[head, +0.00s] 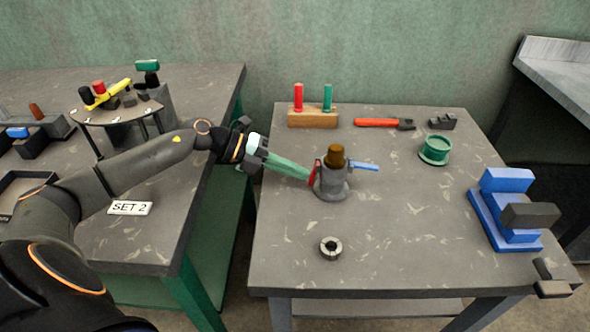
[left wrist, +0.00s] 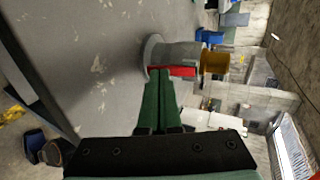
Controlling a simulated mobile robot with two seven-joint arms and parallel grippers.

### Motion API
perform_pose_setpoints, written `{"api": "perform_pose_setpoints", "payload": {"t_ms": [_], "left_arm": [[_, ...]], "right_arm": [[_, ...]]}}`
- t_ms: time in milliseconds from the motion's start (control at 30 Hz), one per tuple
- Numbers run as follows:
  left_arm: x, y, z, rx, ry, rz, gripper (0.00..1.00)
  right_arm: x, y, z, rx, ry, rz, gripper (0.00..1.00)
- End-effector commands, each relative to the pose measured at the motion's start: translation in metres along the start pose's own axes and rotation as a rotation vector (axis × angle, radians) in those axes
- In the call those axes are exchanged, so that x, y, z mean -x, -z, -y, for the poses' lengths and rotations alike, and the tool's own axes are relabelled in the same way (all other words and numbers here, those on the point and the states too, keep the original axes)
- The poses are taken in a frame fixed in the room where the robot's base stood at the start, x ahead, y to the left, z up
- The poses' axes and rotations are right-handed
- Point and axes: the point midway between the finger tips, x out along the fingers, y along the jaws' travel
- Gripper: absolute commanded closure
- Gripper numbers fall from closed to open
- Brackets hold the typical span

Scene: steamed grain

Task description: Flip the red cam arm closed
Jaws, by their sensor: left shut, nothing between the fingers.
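The red cam arm (head: 314,172) is on the left side of a grey round coupling (head: 331,187) on the right-hand table. It points roughly upright along the coupling's side. A brown plug (head: 335,156) sits in the top of the coupling, and a blue cam arm (head: 365,167) sticks out to the right. My left gripper (head: 308,176) is shut and empty, its green fingertips at or against the red arm; contact is not certain. In the left wrist view the shut fingers (left wrist: 158,75) end right by the red arm (left wrist: 180,71). My right gripper is not in view.
A grey ring (head: 330,248) lies in front of the coupling. A green ring (head: 434,150), a red-handled tool (head: 384,123), a wooden block with red and green pegs (head: 313,118) and a blue fixture (head: 507,213) stand around it. The table's front middle is mostly clear.

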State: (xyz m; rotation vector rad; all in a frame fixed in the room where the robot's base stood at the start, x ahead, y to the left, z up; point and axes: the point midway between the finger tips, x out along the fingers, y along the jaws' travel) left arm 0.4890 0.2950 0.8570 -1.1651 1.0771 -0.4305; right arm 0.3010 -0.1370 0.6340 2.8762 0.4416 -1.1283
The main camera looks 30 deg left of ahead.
Motion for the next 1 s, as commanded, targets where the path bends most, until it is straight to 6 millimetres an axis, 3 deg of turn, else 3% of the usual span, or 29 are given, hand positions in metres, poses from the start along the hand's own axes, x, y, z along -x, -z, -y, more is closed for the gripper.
{"api": "perform_pose_setpoints", "payload": {"t_ms": [267, 467, 867, 1000], "left_arm": [[0.000, 0.000, 0.000, 0.000, 0.000, 0.000, 1.00], [0.016, -0.001, 0.031, -0.006, -0.001, 0.002, 1.00], [0.043, 0.054, 0.081, -0.001, -0.008, -0.003, 1.00], [0.046, 0.065, 0.084, 0.000, -0.007, -0.001, 1.00]], "right_arm": [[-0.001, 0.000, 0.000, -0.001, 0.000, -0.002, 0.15], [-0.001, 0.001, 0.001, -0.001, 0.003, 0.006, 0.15], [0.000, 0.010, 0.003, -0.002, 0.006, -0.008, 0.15], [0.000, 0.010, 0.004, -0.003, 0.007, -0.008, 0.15]]}}
